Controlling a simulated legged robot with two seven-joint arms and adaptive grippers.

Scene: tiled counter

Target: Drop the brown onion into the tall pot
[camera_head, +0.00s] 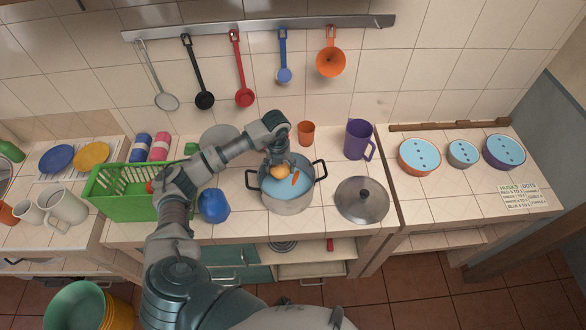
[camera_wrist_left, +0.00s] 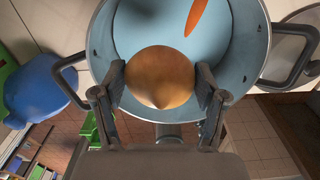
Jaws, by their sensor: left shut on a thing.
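The brown onion (camera_head: 281,171) is held by my left gripper (camera_head: 279,163) over the opening of the tall pot. In the left wrist view the onion (camera_wrist_left: 160,77) sits between the two fingers (camera_wrist_left: 160,88), which press on it from both sides. The tall pot (camera_head: 287,204) is metal with two black handles and a light blue inside, and stands on the tiled counter. It also shows in the left wrist view (camera_wrist_left: 257,45), behind the onion. An orange carrot (camera_head: 295,178) is inside the pot. My right gripper is not in view.
A metal lid (camera_head: 362,201) lies right of the pot. A blue pitcher-like object (camera_head: 213,205) and a green basket (camera_head: 120,205) stand left. An orange cup (camera_head: 306,133) and purple pitcher (camera_head: 358,139) stand behind. Utensils hang from a wall rail (camera_head: 260,27).

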